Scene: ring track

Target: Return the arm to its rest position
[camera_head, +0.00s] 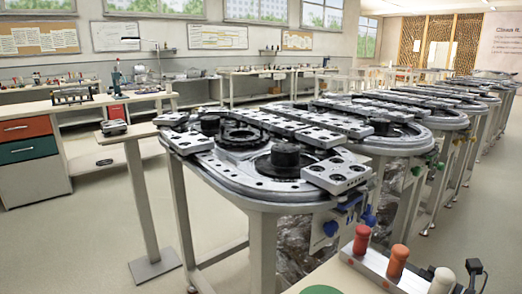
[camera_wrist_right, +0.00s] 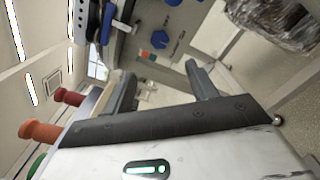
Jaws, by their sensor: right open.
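My right gripper (camera_wrist_right: 160,70) shows in the right wrist view. Its two dark fingers are apart, with nothing between them. It is near the side of the ring track table, where a blue knob (camera_wrist_right: 159,40) shows beyond the fingertips. The rest position itself cannot be made out.
An orange peg (camera_wrist_right: 40,131) also shows in the wrist view. More track tables recede behind right. Open floor (camera_head: 60,245) lies at left.

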